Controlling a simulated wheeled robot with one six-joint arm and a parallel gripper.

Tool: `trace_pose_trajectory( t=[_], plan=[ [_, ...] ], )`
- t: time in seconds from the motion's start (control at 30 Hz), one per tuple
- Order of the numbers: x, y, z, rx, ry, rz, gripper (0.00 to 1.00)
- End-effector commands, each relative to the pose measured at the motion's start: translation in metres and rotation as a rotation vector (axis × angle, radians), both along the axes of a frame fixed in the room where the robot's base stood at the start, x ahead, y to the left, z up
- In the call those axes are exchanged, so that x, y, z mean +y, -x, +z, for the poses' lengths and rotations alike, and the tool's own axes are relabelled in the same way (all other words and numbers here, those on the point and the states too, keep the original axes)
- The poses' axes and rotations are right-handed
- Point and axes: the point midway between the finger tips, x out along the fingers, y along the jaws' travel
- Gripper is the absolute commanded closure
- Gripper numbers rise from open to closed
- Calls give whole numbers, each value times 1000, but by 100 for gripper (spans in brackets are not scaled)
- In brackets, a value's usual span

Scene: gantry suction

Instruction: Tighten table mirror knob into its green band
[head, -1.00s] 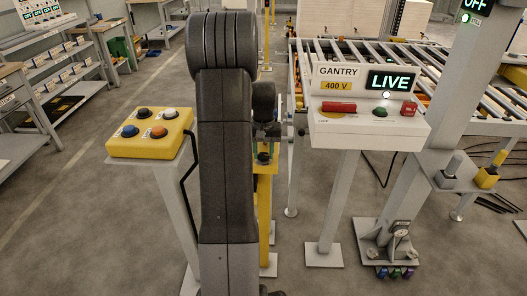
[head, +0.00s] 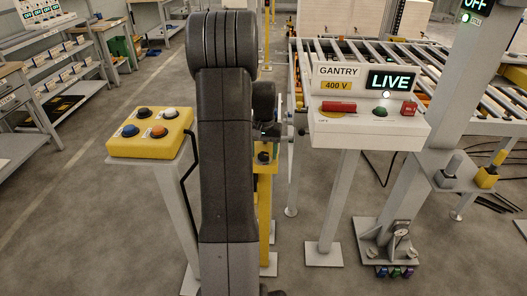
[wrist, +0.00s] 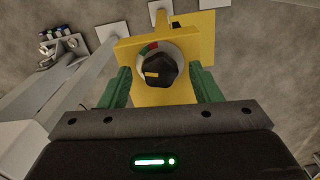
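The black knob (wrist: 160,70) sits on a pale round dial (wrist: 141,66) on a yellow stand (wrist: 205,30). A yellow mark on the knob lies toward its left side in the wrist view. Small red and green patches show on the dial's upper left edge; the knob's mark is not at them. My gripper (wrist: 162,84) is open, its green fingers on either side of the knob with gaps between. In the head view, my gripper (head: 268,130) is partly hidden behind my arm, above the yellow stand (head: 265,190), where a small dark knob (head: 263,157) shows.
A gantry panel (head: 366,125) reading LIVE stands right of the stand, before a roller conveyor (head: 440,80). A yellow button box (head: 150,132) stands left. A grey column (head: 435,120) with a gauge base stands further right. Floor is open in front.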

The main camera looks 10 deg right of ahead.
Motion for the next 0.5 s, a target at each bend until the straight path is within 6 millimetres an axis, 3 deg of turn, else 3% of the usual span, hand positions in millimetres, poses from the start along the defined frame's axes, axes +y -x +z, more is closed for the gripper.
trace_pose_trajectory(
  t=[0.27, 0.5],
  plan=[
    [0, 0, 3, 0, 0, 0, 43],
    [0, -1, 42, -5, 1, 0, 43]
  ],
)
